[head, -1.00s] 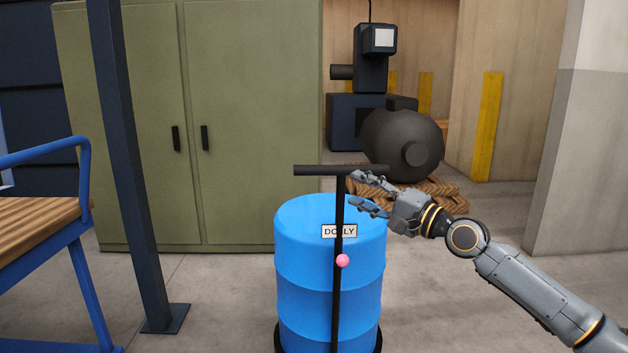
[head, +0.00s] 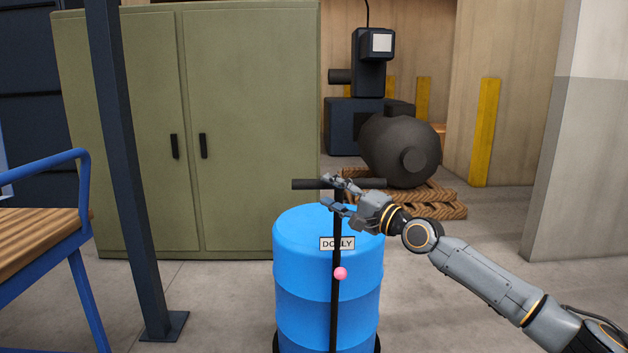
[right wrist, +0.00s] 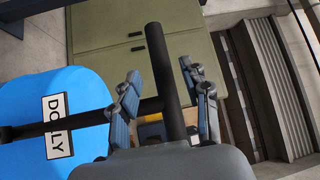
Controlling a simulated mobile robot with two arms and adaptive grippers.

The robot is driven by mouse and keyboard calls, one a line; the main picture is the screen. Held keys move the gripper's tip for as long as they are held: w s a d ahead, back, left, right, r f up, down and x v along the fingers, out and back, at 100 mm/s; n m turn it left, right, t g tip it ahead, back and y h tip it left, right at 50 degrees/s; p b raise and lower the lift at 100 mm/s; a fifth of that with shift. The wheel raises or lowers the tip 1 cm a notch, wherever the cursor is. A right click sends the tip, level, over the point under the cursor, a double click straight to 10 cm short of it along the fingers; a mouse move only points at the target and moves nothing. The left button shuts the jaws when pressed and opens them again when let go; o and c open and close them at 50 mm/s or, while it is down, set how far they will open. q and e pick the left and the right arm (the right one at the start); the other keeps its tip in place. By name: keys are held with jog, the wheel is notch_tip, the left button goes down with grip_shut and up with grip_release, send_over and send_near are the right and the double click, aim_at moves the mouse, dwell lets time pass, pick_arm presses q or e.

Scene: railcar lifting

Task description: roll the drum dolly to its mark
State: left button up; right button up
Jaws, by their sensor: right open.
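The drum dolly carries a blue drum (head: 300,262) and has a black upright post with a T-shaped handle bar (head: 308,184) on top. A DOLLY label (head: 337,243) and a pink ball (head: 340,273) show on the post. My right gripper (head: 332,192) is open at the handle, around the top of the post. In the right wrist view the handle bar (right wrist: 163,75) passes between its two spread fingers, with the drum (right wrist: 88,135) at the left. My left gripper is not in view. No floor mark shows.
A green cabinet (head: 250,120) is behind. A dark machine (head: 400,150) sits on a pallet at the back right. Floor at right is clear.

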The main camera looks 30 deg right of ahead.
aim_at(321, 187)
jog(key=x, duration=0.4)
jog(key=shift+w, duration=0.15)
jog(key=shift+w+a+r, duration=0.1)
jog(key=shift+w+a, duration=0.15)
jog(key=shift+w, duration=0.45)
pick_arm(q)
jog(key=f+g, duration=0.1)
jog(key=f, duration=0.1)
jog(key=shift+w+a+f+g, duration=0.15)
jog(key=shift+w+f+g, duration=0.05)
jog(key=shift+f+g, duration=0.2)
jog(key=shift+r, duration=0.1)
pick_arm(e)
grip_shut()
